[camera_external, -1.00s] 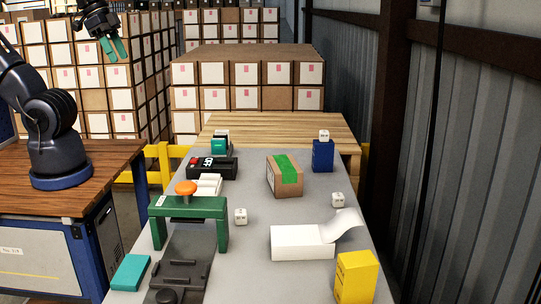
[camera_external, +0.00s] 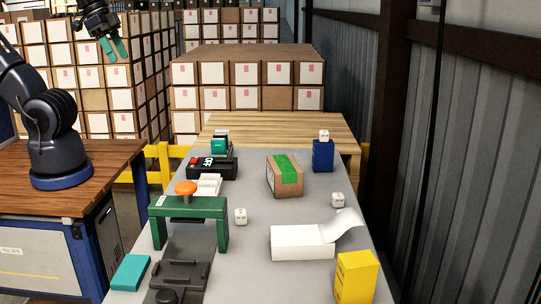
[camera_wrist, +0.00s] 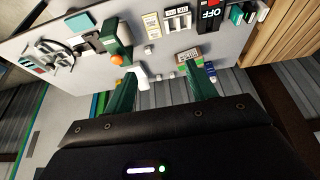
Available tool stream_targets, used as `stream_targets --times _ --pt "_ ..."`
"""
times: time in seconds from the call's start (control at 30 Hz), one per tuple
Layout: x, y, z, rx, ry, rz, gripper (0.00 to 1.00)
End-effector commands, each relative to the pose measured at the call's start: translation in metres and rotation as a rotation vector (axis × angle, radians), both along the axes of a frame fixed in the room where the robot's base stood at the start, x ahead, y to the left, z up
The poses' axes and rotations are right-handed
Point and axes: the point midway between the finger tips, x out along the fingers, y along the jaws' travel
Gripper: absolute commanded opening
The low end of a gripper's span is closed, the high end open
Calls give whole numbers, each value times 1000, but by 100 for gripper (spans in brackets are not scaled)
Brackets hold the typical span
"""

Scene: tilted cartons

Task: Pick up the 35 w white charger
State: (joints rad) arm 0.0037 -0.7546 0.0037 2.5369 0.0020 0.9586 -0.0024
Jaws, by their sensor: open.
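Three small white cubes that look like chargers show in the external view. One white cube (camera_external: 240,216) lies on the grey table right of the green stand, one (camera_external: 338,200) lies near the right edge, and one (camera_external: 324,136) sits on a dark blue box. Their print is too small to tell which is 35 W. My gripper (camera_external: 112,47) has green fingers and is open and empty, high at the upper left, far from the cubes. In the wrist view my gripper (camera_wrist: 161,72) is apart from the table, where a small white cube (camera_wrist: 148,49) shows.
The grey table (camera_external: 255,270) holds a green stand (camera_external: 190,208) with an orange knob, a brown carton (camera_external: 274,177) with green tape, a white paper roll (camera_external: 300,242), a yellow box (camera_external: 356,277), a teal box (camera_external: 130,272) and the blue box (camera_external: 322,157). Stacked cartons (camera_external: 247,73) stand behind.

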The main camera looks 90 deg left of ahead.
Motion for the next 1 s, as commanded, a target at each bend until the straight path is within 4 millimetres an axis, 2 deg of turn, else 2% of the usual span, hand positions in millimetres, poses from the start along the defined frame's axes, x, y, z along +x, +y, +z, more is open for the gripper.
stream_targets --times 0.17,0.27,0.63,1.0 --pt "4 0 2 4 4 -10 56" --pt "17 -1 7 15 14 -38 56" --pt "107 -6 29 76 75 -248 56" --pt "207 -9 26 111 125 -475 56"
